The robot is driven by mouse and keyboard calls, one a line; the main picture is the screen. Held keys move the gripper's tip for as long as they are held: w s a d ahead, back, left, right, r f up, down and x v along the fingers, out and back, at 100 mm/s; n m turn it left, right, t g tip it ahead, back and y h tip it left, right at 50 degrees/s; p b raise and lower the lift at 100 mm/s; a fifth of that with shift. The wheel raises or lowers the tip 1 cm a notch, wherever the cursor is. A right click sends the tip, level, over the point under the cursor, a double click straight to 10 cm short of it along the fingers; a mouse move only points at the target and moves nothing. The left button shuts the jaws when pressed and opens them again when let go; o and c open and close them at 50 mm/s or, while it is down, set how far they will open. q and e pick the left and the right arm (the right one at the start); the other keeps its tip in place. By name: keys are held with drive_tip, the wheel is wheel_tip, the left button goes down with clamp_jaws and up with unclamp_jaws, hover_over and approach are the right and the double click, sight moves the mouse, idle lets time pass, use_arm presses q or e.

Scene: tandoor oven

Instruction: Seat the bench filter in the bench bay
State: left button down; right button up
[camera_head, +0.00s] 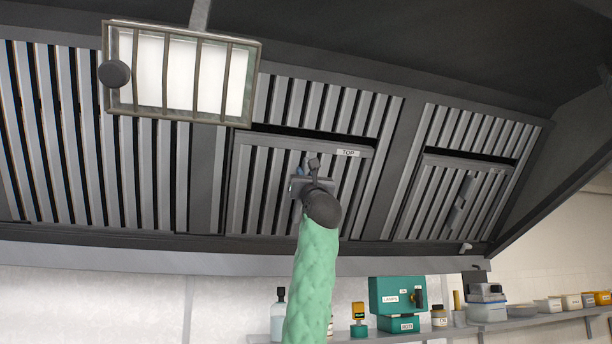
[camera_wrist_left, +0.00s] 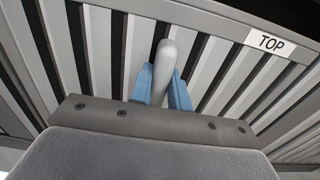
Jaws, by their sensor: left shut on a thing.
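A grey slatted filter with a "TOP" label, seemingly the bench filter (camera_head: 251,190), sits at the middle bay (camera_head: 316,138) of the hood in the head view. A dark gap shows along its upper edge, below more slats. I cannot tell how deep its edges sit. My left gripper (camera_head: 313,177) is in front of it, with its arm rising from below. In the left wrist view, the blue fingers (camera_wrist_left: 165,90) are shut around a rounded grey handle (camera_wrist_left: 168,56) in front of the filter slats (camera_wrist_left: 105,50). My right gripper is not in view.
A caged lamp (camera_head: 180,72) hangs at the upper left, close to the filter. Another slatted filter (camera_head: 450,200) with a handle is in the right bay. Below, a shelf (camera_head: 545,317) holds bottles, tubs and a green box (camera_head: 398,295).

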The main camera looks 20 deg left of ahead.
use_arm(q)
drive_tip(key=shift+s+r, duration=0.1)
drive_tip(key=c, duration=1.3)
unclamp_jaws()
drive_tip(key=shift+o, duration=0.2)
